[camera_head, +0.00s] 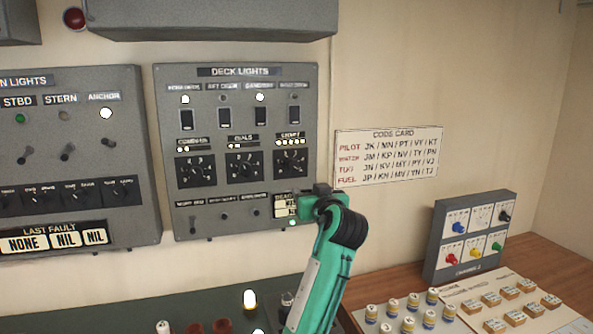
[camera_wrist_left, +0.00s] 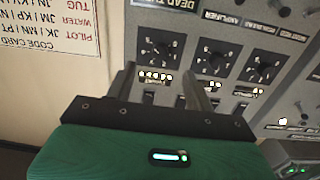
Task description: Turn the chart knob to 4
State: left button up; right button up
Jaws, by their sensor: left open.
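The deck lights panel (camera_head: 237,90) has a row of three dark rotary knobs. The right-hand knob (camera_head: 291,163) sits under a small label with several lit dots; the label is too blurred to read surely, as is the knob's setting. My left gripper (camera_head: 318,192) is just below and right of this knob, near the panel's lower right edge. In the left wrist view, which looks upside down, my left gripper (camera_wrist_left: 161,76) is open and empty. This knob (camera_wrist_left: 160,50) shows beyond and between the fingers, apart from them. My right gripper is not in view.
The middle knob (camera_head: 244,164) and left knob (camera_head: 195,169) are beside it, with toggle switches above and below. A code card (camera_head: 388,155) hangs to the right. A box of coloured knobs (camera_head: 470,236) and several small blocks stand on the desk.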

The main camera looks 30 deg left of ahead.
aim_at(293, 166)
pick_arm(q)
jog(key=shift+y, duration=0.4)
jog(key=p+x, duration=0.2)
jog(key=x, duration=0.2)
jog(key=r+p+x, duration=0.1)
jog(key=x, duration=0.3)
jog(key=r+p+x, duration=0.1)
jog(key=p+x, duration=0.1)
jog(key=x, duration=0.3)
jog(key=shift+r+p, duration=0.15)
jog(key=shift+p, duration=0.2)
jog(key=shift+w+a, duration=0.4)
jog(key=shift+a, duration=0.05)
